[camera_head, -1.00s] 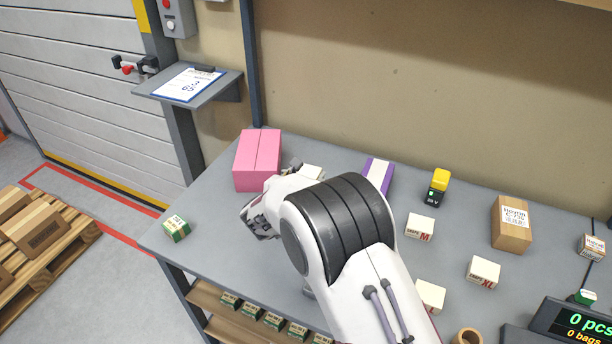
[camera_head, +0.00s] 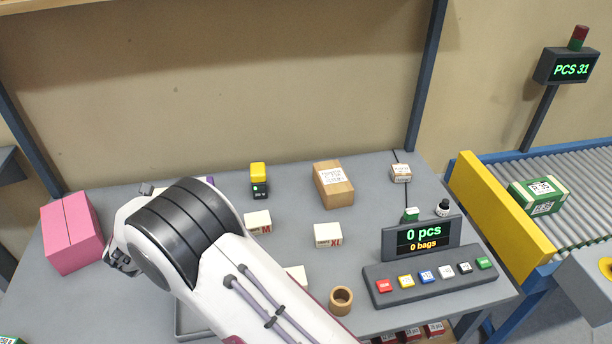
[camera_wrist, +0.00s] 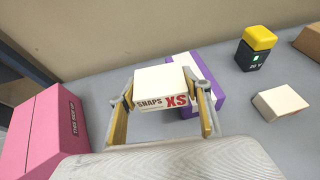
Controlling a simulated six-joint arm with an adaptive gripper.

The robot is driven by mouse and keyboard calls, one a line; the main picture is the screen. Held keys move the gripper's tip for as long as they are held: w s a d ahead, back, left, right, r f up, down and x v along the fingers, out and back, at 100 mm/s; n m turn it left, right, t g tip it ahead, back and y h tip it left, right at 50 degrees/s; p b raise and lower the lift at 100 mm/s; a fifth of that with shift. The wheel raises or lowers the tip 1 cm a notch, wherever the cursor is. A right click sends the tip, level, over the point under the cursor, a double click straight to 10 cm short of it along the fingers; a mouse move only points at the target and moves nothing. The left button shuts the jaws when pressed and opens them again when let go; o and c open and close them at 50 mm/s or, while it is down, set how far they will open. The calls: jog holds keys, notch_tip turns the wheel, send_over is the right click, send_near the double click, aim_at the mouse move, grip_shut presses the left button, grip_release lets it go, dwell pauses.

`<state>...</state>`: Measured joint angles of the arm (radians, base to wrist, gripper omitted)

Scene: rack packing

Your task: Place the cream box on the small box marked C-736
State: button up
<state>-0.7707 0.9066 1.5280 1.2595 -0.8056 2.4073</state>
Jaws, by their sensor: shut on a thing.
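My gripper (camera_wrist: 162,98) is shut on a cream box (camera_wrist: 163,84) marked SNAPS XS, its two fingers on either side of it. In the wrist view the box appears in front of a purple-and-white box (camera_wrist: 205,88). In the head view my own arm covers most of the gripper and the held box. A small brown carton with a white label (camera_head: 401,173) stands at the table's back right. A larger brown carton with a white label (camera_head: 333,186) stands left of it. I cannot read C-736 on either label.
A pink box (camera_head: 70,232) stands left. Cream boxes marked M (camera_head: 257,223) and XL (camera_head: 327,235), a yellow-black device (camera_head: 259,180) and a brown ring (camera_head: 341,299) stand on the table (camera_head: 290,198). A display (camera_head: 422,236) and button panel (camera_head: 430,283) occupy the right, beside a conveyor (camera_head: 580,160).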

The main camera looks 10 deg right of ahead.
jog(key=w+d+r+m+h, duration=0.1)
jog(key=w+d, duration=0.2)
jog(key=d, duration=0.5)
jog(key=w+d+r+m+h, duration=0.1)
jog(key=w+d+h, duration=0.1)
jog(key=d, duration=0.6)
jog(key=w+d+r+m+g+h, duration=0.1)
jog(key=w+d+m, duration=0.1)
jog(key=d, duration=0.6)
jog(key=shift+w+d+r+h, duration=0.1)
jog(key=shift+w+d+h, duration=0.1)
jog(key=shift+w, duration=0.25)
jog(key=shift+w+d+r+h, duration=0.1)
jog(key=shift+w+d+h, duration=0.1)
jog(key=shift+w, duration=0.25)
jog(key=d+r+m+g+h, duration=0.1)
jog(key=d+m+h, duration=0.1)
jog(key=d, duration=0.9)
jog(key=r+m+g+h, duration=0.1)
jog(key=m+g+h, duration=0.1)
send_over(332, 177)
jog(key=shift+r, duration=0.1)
jog(key=shift+f, duration=3.1)
jog(key=shift+f, duration=1.9)
